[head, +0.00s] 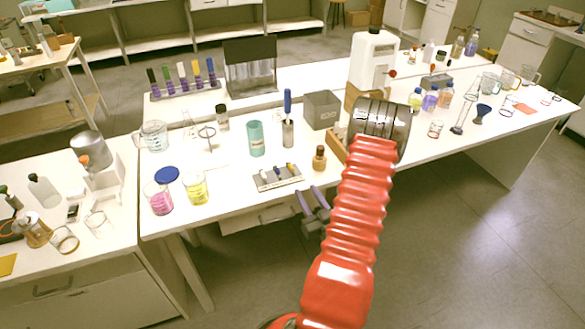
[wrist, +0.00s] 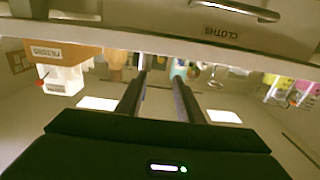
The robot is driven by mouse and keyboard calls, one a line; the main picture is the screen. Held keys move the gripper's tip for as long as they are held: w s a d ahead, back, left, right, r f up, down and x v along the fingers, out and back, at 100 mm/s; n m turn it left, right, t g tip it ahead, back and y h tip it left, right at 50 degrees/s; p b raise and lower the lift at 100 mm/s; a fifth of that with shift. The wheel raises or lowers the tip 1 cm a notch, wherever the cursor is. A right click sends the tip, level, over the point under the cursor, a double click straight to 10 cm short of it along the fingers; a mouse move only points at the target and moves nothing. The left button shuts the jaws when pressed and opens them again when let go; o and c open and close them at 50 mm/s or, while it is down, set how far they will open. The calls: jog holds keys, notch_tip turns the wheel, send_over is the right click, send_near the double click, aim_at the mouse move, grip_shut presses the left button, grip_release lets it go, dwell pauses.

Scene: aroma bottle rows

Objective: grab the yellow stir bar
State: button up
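The yellow stir bar (head: 290,168) lies at the right end of a small light tray (head: 262,186) near the front edge of the white table. A blue stir bar (head: 277,171) and a pale one (head: 265,174) lie to its left on the same tray. My gripper (head: 308,191) is at the table's front edge, to the right of the tray and apart from it. Its two dark fingers are spread with nothing between them, as the wrist view (wrist: 161,76) also shows. I cannot make out the yellow bar in the wrist view.
A small brown bottle (head: 320,158) stands right of the tray, close to the gripper. A beaker of yellow liquid (head: 196,188) stands to the left. A teal cylinder (head: 256,138) and a grey box (head: 322,110) stand behind. A drawer front labelled CLOTHS (wrist: 240,22) shows in the wrist view.

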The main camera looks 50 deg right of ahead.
send_near(293, 171)
jog(key=x, duration=0.4)
jog(key=shift+r, duration=0.25)
jog(key=shift+f+x, duration=0.15)
jog(key=shift+x, duration=1.15)
jog(key=shift+f+x, duration=0.15)
jog(key=shift+x, duration=1.15)
grip_shut()
